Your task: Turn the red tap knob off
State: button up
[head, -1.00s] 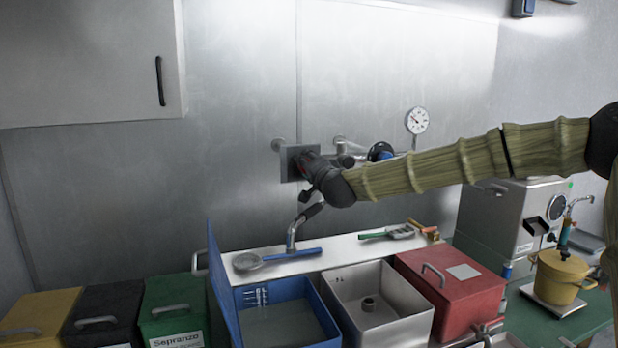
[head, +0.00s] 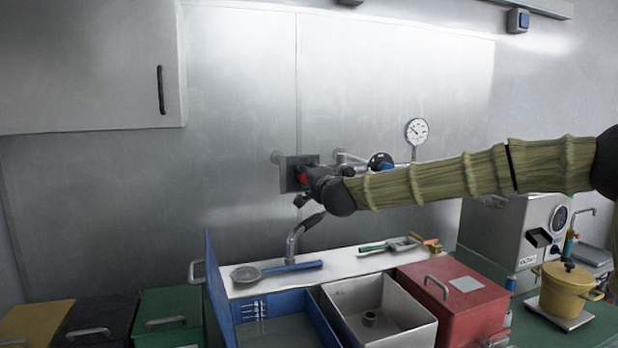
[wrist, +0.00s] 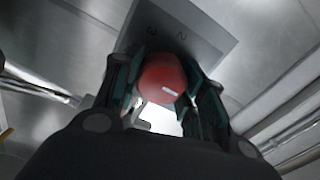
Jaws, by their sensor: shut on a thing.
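The red tap knob (wrist: 163,78) sits between the two fingers of my gripper (wrist: 160,85) in the wrist view, with a short white mark on its face. My gripper is shut on it. Behind the knob is a grey plate (wrist: 200,35) with numbers on it, partly hidden by the fingers. In the head view a bit of the red knob (head: 303,177) shows beside my gripper (head: 308,178), in front of the square plate (head: 287,175). The tap spout (head: 293,240) hangs below, over the sink area.
A blue knob (head: 381,161) and a round gauge (head: 416,130) are on the wall pipes to the right. A ladle (head: 290,267) lies on the white ledge.

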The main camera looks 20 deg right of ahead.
jog(key=o, duration=1)
jog(key=shift+d, duration=0.15)
jog(key=shift+o, duration=0.2)
jog(key=s, duration=1.2)
jog(key=shift+d, duration=0.15)
